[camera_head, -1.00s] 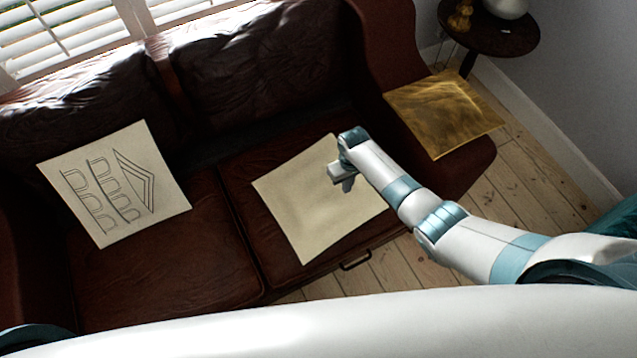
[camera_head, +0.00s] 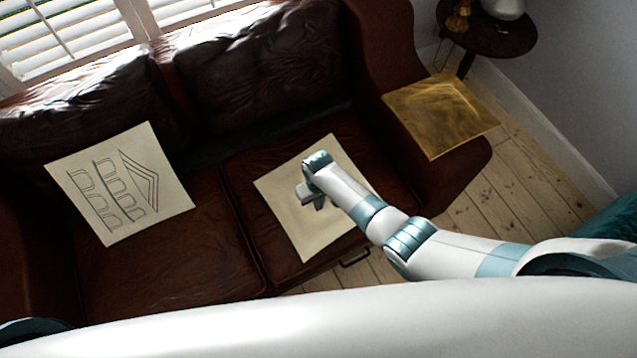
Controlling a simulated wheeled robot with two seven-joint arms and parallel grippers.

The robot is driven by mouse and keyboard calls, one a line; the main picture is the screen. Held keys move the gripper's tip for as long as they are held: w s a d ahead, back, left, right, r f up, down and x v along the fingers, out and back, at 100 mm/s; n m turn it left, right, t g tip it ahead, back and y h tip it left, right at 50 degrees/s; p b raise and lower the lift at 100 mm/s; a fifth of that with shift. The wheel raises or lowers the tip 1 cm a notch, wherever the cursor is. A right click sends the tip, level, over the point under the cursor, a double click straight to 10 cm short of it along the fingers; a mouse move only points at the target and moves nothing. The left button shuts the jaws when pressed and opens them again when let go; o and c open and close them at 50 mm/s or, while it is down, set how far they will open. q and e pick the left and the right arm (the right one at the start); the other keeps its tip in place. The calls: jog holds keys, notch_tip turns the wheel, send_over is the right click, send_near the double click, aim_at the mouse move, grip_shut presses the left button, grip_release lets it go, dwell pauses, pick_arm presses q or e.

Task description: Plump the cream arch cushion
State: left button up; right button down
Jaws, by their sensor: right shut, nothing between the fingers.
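A cream cushion with dark line drawings of arches and a pediment (camera_head: 122,190) leans on the left seat of the brown leather sofa (camera_head: 165,265). A second, plain cream cushion (camera_head: 290,222) lies on the right seat, with no drawing on its visible face. My right gripper (camera_head: 311,196) is over the middle of this plain cushion, shut and empty. I cannot tell whether it touches the fabric. My right forearm hides part of the cushion's right side. My left gripper is out of view.
A gold cushion (camera_head: 440,113) rests on the sofa's right arm. A dark round side table (camera_head: 490,38) with a white vase (camera_head: 503,9) stands at the upper right. Bare floorboards (camera_head: 478,205) lie to the right of the sofa. Window shutters are behind it.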

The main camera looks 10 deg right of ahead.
jog(key=shift+f, duration=0.15)
jog(key=shift+f+b, duration=3.5)
jog(key=shift+f, duration=0.6)
jog(key=shift+f+b, duration=0.3)
notch_tip(320, 180, up, 9)
jog(key=p, duration=0.9)
